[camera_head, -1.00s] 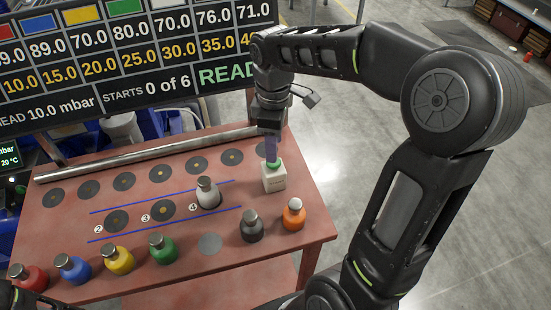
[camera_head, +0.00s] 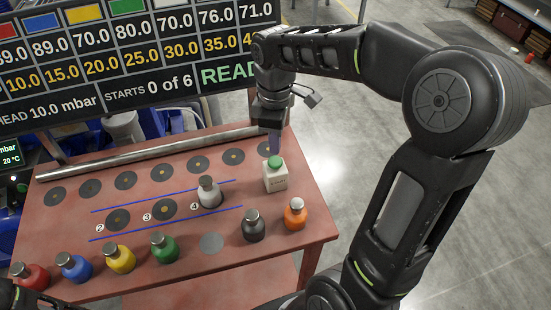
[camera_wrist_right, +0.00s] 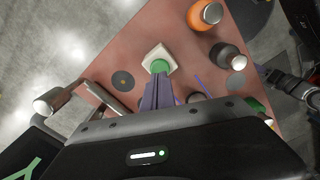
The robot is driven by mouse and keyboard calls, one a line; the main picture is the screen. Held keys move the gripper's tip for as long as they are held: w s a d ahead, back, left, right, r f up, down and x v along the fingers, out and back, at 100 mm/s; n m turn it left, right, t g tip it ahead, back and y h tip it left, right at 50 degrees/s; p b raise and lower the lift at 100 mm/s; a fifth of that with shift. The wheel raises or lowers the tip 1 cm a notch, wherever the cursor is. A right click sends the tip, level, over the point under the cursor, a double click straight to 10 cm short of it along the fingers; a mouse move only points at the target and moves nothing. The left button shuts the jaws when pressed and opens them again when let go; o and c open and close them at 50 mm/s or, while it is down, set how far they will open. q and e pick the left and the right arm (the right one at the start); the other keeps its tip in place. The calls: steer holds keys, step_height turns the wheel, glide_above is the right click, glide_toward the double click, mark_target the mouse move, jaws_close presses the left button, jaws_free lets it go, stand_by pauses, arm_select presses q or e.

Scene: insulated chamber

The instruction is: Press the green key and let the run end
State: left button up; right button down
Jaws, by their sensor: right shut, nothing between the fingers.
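The green key (camera_head: 275,161) is a round green cap on a small white box (camera_head: 275,181) at the right of the table. My right gripper (camera_head: 274,150) is shut and empty, pointing down at the key. Its fingertips are just above or behind the cap; I cannot tell if they touch it. In the right wrist view the fingers (camera_wrist_right: 160,80) end close beside the key (camera_wrist_right: 159,66). A dark part, probably of my left gripper (camera_head: 18,296), shows at the lower left corner; its jaws cannot be made out.
The display board (camera_head: 130,60) reads "STARTS 0 of 6" and "READ", the rest covered by my arm. Red, blue, yellow, green, black and orange bottles line the front of the table (camera_head: 190,285). A white bottle (camera_head: 209,192) stands on spot 4. A metal bar (camera_head: 150,155) runs behind.

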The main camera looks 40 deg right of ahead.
mark_target(275, 160)
stand_by(0.3)
steer(key=shift+f+b, duration=1.65)
steer(key=shift+f, duration=0.6)
step_height(275, 160, up, 5)
steer(key=p, duration=0.4)
steer(key=shift+f, duration=0.2)
steer(key=c, duration=2.1)
jaws_free()
steer(key=o, duration=1.5)
steer(key=shift+o, duration=0.2)
